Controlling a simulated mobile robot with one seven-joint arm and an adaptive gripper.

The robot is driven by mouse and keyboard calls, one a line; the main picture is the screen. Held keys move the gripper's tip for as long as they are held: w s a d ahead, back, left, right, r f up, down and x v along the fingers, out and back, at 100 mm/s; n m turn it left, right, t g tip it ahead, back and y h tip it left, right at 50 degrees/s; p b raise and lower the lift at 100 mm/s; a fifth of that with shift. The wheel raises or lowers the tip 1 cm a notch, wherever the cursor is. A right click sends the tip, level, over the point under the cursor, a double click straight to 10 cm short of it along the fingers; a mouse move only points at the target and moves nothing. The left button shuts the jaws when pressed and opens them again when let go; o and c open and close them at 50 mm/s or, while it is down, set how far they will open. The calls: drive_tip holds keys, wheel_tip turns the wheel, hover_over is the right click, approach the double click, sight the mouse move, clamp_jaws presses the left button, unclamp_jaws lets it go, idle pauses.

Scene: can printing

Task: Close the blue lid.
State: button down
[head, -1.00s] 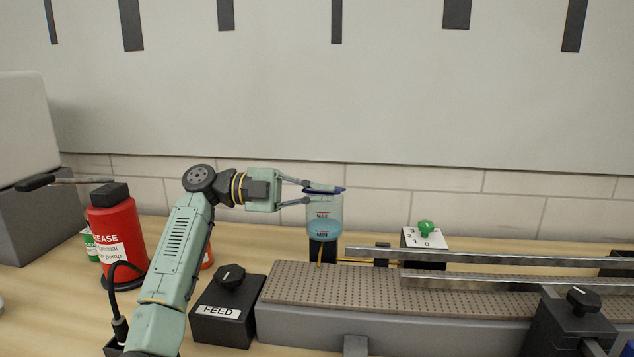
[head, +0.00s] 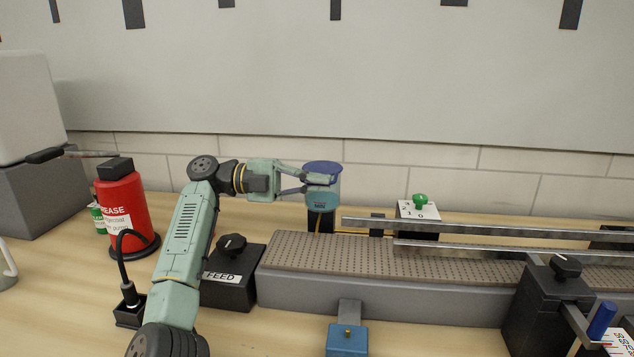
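The blue lid (head: 322,167) shows as a rounded disc at the top of the clear reservoir (head: 322,200), which has blue liquid inside and stands on a black mount behind the conveyor. Whether the lid sits flat on the rim or is tilted up a little is unclear. My gripper (head: 313,184) comes in from the left at the height of the reservoir's upper part, just under the lid. Its fingers stand apart, overlapping the reservoir and hiding part of its rim. Contact with the lid cannot be told.
The conveyor (head: 400,275) with metal rails runs to the right. A FEED knob box (head: 232,285) stands at its left end. A red grease bottle (head: 123,205) is at the left. A white dial box with a green knob (head: 419,207) stands behind the rails.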

drive_tip(key=shift+d, duration=0.1)
drive_tip(key=c, duration=1.8)
unclamp_jaws()
drive_tip(key=shift+o, duration=0.2)
drive_tip(key=shift+v, duration=3.95)
drive_tip(key=shift+s+r, duration=0.1)
drive_tip(key=shift+s, duration=0.05)
